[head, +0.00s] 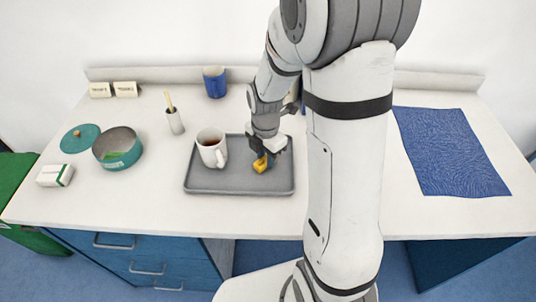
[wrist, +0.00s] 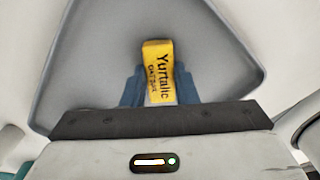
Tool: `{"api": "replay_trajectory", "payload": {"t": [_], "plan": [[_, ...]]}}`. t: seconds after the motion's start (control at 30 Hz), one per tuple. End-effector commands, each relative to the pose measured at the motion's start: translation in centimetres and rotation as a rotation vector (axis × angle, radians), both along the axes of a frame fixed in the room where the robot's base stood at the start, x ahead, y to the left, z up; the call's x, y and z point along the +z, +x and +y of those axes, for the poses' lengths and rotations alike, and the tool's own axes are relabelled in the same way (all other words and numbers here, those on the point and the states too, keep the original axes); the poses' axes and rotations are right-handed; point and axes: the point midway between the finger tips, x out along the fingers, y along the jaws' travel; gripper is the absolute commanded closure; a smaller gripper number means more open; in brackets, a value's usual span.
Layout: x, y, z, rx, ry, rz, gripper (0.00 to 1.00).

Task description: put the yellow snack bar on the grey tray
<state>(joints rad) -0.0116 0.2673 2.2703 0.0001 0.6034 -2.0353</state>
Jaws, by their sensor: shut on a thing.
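The yellow snack bar (head: 261,163) is between the fingers of my gripper (head: 264,155), over the right half of the grey tray (head: 235,188). In the wrist view the bar (wrist: 158,70) stands out from between the blue-grey fingers (wrist: 160,88), its dark lettering readable in part. My gripper is shut on it. The grey tray (wrist: 95,60) fills the background behind the bar. I cannot tell whether the bar touches the tray. A white mug (head: 211,150) with dark liquid stands on the tray's left half.
A teal pot (head: 117,150), its lid (head: 80,138) and a white-green box (head: 55,176) are at the left. A blue cup (head: 214,82) and a holder (head: 174,121) stand behind the tray. A blue mat (head: 453,155) lies at the right.

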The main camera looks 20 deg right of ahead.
Motion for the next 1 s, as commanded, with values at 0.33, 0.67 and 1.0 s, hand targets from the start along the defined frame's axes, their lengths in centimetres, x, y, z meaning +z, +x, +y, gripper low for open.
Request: {"api": "replay_trajectory", "payload": {"t": [0.33,0.67,1.0], "plan": [[-0.2,0.0,0.0,-0.001,0.000,0.000,0.52],[0.6,0.1,-0.1,-0.002,0.000,-0.002,0.52],[7.3,0.1,-0.1,-0.002,0.000,-0.007,0.52]]}}
